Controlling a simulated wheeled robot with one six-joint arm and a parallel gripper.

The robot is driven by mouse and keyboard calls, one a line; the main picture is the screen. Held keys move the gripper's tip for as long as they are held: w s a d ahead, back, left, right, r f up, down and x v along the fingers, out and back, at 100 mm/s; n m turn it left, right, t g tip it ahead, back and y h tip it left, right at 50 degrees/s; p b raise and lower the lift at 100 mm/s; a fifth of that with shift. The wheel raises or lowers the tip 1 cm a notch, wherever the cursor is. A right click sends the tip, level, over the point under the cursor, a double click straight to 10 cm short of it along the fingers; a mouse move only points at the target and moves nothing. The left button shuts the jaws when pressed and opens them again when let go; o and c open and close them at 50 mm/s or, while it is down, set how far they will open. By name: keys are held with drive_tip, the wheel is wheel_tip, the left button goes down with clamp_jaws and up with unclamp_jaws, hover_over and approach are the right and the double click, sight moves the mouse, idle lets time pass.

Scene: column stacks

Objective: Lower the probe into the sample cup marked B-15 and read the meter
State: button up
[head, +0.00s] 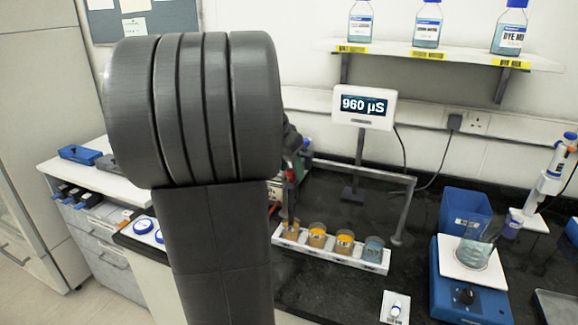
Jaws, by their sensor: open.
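The meter (364,107) stands behind the cups and reads 960 µS. A white rack (330,257) holds several sample cups in a row: two orange-yellow cups (317,236) and (344,242) in the middle and a blue-grey cup (373,249) at the right end. The leftmost cup (289,227) is partly covered. Their markings are too small to read. A slim dark probe with a red part (290,178) stands upright over the left end; whether its tip is inside a cup is unclear. My gripper (292,148) shows only as a dark piece past my arm, open, mostly hidden.
A grey frame (408,205) stands around the rack's back and right. Bottles stand on a shelf (450,55) above. My arm covers the left centre.

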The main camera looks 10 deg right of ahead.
clamp_jaws()
drive_tip(key=shift+r+p, duration=2.1)
drive_tip(key=shift+r, duration=1)
drive_tip(key=shift+w+r, duration=0.1)
unclamp_jaws()
drive_tip(key=v, duration=1.3)
drive_tip(key=shift+r, duration=0.3)
